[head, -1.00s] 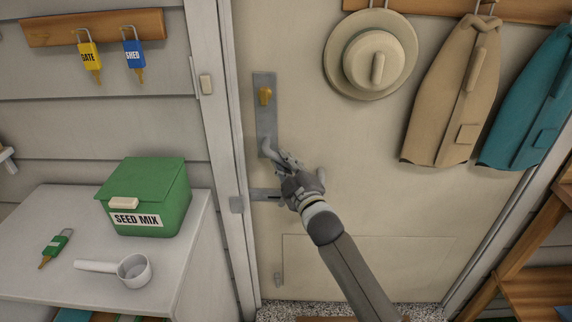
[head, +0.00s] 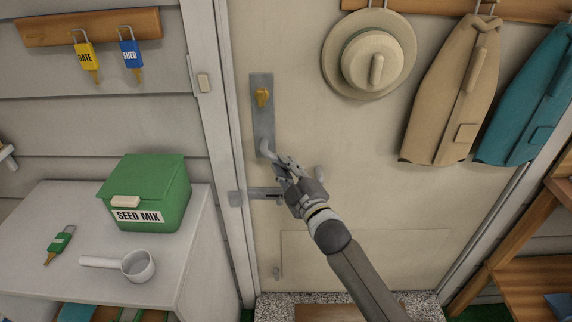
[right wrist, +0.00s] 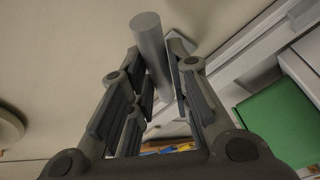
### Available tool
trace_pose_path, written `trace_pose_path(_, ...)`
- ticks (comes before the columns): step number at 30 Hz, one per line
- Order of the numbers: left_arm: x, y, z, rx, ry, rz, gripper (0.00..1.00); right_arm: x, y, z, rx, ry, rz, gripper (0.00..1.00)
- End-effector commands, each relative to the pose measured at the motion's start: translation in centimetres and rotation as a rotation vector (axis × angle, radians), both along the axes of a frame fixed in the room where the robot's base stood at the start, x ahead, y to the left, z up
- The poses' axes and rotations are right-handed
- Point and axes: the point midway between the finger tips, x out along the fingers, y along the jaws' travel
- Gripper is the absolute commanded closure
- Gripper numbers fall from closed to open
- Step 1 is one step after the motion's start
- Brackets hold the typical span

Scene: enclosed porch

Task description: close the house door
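The house door (head: 360,210) is a pale panel that looks flush or nearly flush with its white frame (head: 212,130); whether it is latched I cannot tell. My right gripper (head: 281,170) is at the lever. In the right wrist view its fingers (right wrist: 163,80) stand apart on either side of a grey bar (right wrist: 150,45); firm contact is not clear. A grey bolt (head: 262,193) lies below the lever, near its keeper (head: 236,198). My left gripper is not visible.
A hat (head: 369,55), a tan coat (head: 450,95) and a teal coat (head: 528,100) hang at right. A white cabinet (head: 75,215) at left holds a green seed box (head: 148,185) and a scoop (head: 125,264). Wooden shelving (head: 530,290) stands lower right.

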Motion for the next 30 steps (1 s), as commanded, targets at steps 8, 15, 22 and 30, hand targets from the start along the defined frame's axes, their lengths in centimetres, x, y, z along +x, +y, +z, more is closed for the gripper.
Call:
trace_pose_path(8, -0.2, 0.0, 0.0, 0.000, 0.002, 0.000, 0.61, -0.3, 0.3, -0.6, -0.003, 0.010, 0.005, 0.61)
trace_pose_path(15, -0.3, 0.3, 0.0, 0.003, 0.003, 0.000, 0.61, -0.4, 0.2, -0.5, -0.002, 0.009, 0.003, 0.61)
trace_pose_path(22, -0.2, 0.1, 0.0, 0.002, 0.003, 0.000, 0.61, -2.7, -1.0, -0.8, -0.002, 0.010, 0.004, 0.61)
trace_pose_path(30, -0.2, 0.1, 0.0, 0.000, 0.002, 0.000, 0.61, -7.4, -3.3, -1.1, -0.003, 0.008, 0.003, 0.61)
